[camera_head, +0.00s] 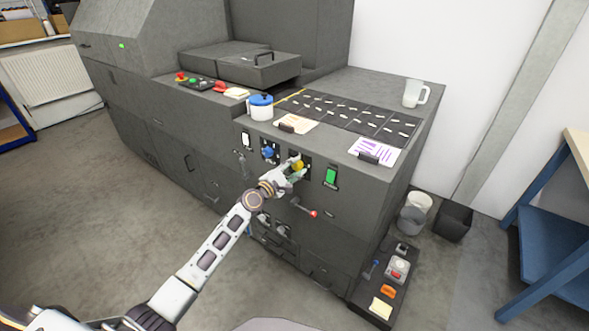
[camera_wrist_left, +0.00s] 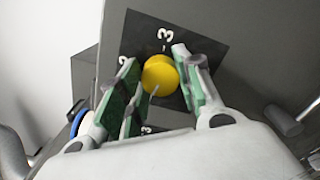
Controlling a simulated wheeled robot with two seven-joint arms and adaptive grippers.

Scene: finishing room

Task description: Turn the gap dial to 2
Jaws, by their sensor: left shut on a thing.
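A round yellow dial (camera_head: 298,165) sits on a dark plate on the front of the grey machine. In the left wrist view the yellow dial (camera_wrist_left: 160,76) shows with a 3 on the plate above it and another mark partly hidden below. A thin pale line shows on the dial's lower edge; which number it points to I cannot tell. My left gripper (camera_head: 292,171) is shut on the yellow dial, and its green-padded fingers (camera_wrist_left: 163,85) lie on either side of it. A blue dial (camera_head: 268,152) is to the left. My right gripper is not in view.
A green switch (camera_head: 331,176) is right of the yellow dial, and a red-tipped lever (camera_head: 304,207) is below it. Open floor lies at the left front.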

